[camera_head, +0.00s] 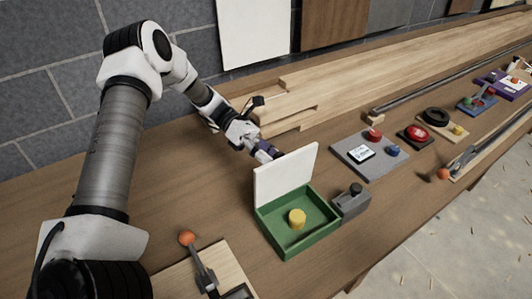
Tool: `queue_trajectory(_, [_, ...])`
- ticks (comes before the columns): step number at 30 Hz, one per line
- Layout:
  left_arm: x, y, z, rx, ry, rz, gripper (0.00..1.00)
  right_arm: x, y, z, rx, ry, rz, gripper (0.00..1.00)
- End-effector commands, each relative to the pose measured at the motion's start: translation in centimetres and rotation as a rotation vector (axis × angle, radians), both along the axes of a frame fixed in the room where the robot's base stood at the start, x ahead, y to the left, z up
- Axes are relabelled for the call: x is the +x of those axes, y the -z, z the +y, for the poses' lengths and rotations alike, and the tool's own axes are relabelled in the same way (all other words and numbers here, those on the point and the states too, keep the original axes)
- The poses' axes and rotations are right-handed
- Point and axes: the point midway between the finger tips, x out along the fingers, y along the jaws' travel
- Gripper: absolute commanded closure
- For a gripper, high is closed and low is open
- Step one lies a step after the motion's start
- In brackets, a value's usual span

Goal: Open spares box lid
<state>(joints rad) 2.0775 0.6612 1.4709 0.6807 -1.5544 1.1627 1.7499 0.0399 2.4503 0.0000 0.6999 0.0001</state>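The spares box (266,236) is green and stands on the bench with its top open. Its white lid (285,176) stands raised, roughly upright, along the box's back edge. A yellow cylinder (297,218) stands inside the box. My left gripper (268,153) is behind the lid, close to its upper back side. I cannot tell if it touches the lid, and its fingers are too small and partly hidden to read. My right gripper is not in view.
A grey block with a black knob (350,199) stands against the box's right side. An orange-tipped lever (197,262) is at front left. A grey panel (370,155) with buttons lies to the right. Stacked planks (290,105) lie behind. Bare bench lies left of the box.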

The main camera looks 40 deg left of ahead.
Motion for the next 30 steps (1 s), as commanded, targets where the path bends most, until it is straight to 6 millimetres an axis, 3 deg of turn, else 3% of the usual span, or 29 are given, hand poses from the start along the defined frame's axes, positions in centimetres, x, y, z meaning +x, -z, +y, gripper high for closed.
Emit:
queue_trajectory(17, [0.3,-0.6,0.5,-0.007,-0.005,-0.007,0.40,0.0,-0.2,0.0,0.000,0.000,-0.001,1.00])
queue_trajectory(20, [0.5,-0.9,1.9,-0.006,-0.006,-0.010,0.40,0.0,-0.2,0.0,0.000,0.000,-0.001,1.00])
queue_trajectory(30, [1.6,-2.3,9.9,-0.003,-0.007,-0.008,0.40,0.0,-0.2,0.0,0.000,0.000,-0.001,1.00])
